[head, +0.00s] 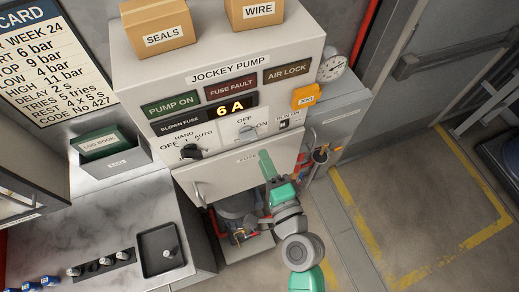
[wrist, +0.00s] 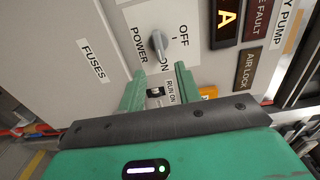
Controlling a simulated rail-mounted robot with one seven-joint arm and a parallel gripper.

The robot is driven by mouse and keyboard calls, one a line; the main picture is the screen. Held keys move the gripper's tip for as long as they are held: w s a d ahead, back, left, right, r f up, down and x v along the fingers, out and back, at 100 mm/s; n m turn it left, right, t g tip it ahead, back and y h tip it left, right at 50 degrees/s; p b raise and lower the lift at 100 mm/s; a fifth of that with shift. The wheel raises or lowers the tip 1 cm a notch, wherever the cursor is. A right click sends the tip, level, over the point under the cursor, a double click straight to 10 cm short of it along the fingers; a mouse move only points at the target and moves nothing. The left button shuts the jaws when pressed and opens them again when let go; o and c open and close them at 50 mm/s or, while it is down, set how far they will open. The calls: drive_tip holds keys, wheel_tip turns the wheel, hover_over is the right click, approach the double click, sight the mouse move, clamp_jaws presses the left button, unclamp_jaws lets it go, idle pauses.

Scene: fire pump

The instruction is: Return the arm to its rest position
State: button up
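My gripper (head: 266,160) is green and stands in front of the lower right of the jockey pump panel (head: 228,70), by the fuses door (head: 225,178). In the wrist view my gripper (wrist: 160,78) has its two green fingers apart with nothing between them. The grey power knob (wrist: 160,50) and the small run-on switch (wrist: 155,91) show beyond and between the fingers. I cannot tell whether a fingertip touches the panel. My arm reaches in from the lower right of the head view.
The panel display (head: 231,107) reads 6 A. Boxes marked seals (head: 159,28) and wire (head: 252,12) stand on top. A marble counter (head: 110,215) with a dark tray (head: 160,249) lies at lower left. Open floor (head: 430,190) lies to the right.

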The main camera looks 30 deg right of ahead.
drive_tip(key=shift+s, duration=0.25)
idle(0.3)
